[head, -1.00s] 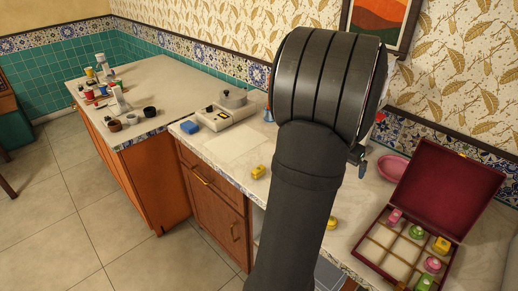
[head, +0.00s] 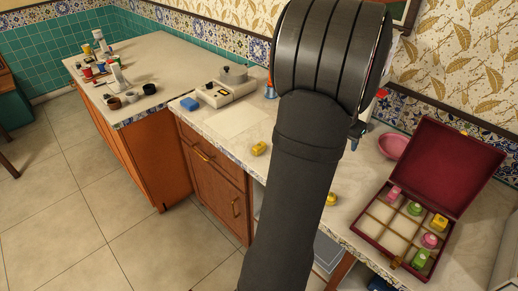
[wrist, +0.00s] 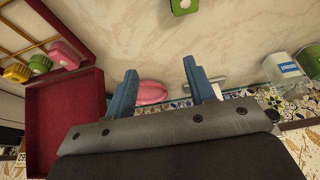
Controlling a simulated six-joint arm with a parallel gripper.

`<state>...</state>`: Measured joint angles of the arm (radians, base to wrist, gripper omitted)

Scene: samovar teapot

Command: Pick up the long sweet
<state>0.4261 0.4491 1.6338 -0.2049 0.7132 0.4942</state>
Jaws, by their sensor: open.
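Two yellow sweets lie on the counter in the head view, one left of my arm (head: 258,148) and one just right of it (head: 331,199), partly hidden by it. Which sweet is the long one I cannot tell. A green sweet with a pale top (wrist: 184,5) shows at the top edge of the wrist view, beyond my fingers and apart from them. My gripper (wrist: 160,66) has its two blue fingers spread with nothing between them. In the head view it is mostly hidden behind my arm.
An open dark red box (head: 367,246) with compartments holds several sweets, its lid (head: 450,165) raised. A pink bowl (head: 393,146) stands behind it. Bare counter lies ahead of my fingers.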

